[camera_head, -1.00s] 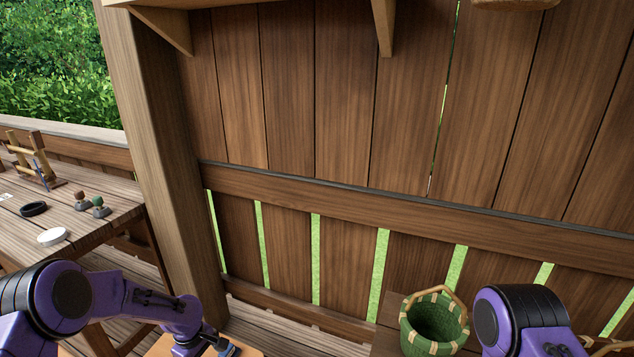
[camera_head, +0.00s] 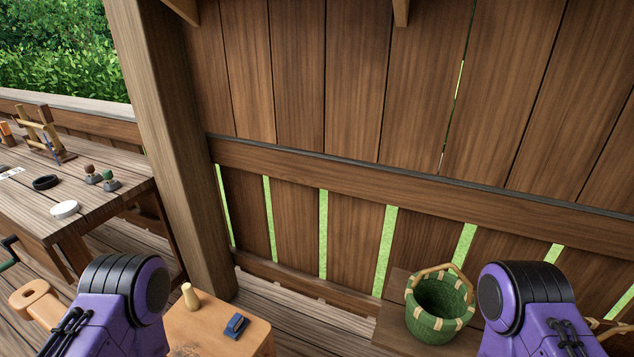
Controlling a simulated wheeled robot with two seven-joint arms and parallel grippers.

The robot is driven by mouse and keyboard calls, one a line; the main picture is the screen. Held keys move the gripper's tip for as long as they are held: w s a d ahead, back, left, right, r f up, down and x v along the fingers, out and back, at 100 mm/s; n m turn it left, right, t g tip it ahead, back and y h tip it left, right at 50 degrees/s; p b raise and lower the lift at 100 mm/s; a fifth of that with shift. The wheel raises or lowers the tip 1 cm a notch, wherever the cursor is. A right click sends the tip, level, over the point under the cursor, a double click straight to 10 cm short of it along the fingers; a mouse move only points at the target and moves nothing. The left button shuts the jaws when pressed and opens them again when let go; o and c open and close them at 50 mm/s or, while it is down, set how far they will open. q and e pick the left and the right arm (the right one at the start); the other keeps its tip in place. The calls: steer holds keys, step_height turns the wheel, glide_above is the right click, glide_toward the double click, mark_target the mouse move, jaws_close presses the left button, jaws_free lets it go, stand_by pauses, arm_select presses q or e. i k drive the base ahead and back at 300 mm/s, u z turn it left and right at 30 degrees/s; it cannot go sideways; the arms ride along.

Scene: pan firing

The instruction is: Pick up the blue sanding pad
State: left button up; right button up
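The blue sanding pad (camera_head: 236,326) lies on a small light-wood table (camera_head: 256,345) at the bottom centre-left. It is a small dark blue block with a raised grip. My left arm shows as a purple and black joint to the left of this table, but its gripper is not visible. My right arm shows as a purple and black joint at the lower right, and its gripper is out of view too. Nothing is seen touching the pad.
A pale wooden peg-like piece (camera_head: 190,296) stands beside the pad. A green basket (camera_head: 438,308) sits right, on a low wooden surface. A wooden workbench (camera_head: 110,205) at left holds a white disc (camera_head: 65,209), a black ring (camera_head: 46,182) and two small knobbed items (camera_head: 101,178). A post and plank wall stand ahead.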

mark_target(236, 326)
steer(key=k, duration=0.65)
steer(key=u, duration=0.05)
steer(key=i, duration=0.75)
steer(key=u, duration=0.9)
steer(key=i, duration=0.6)
steer(key=u, duration=0.65)
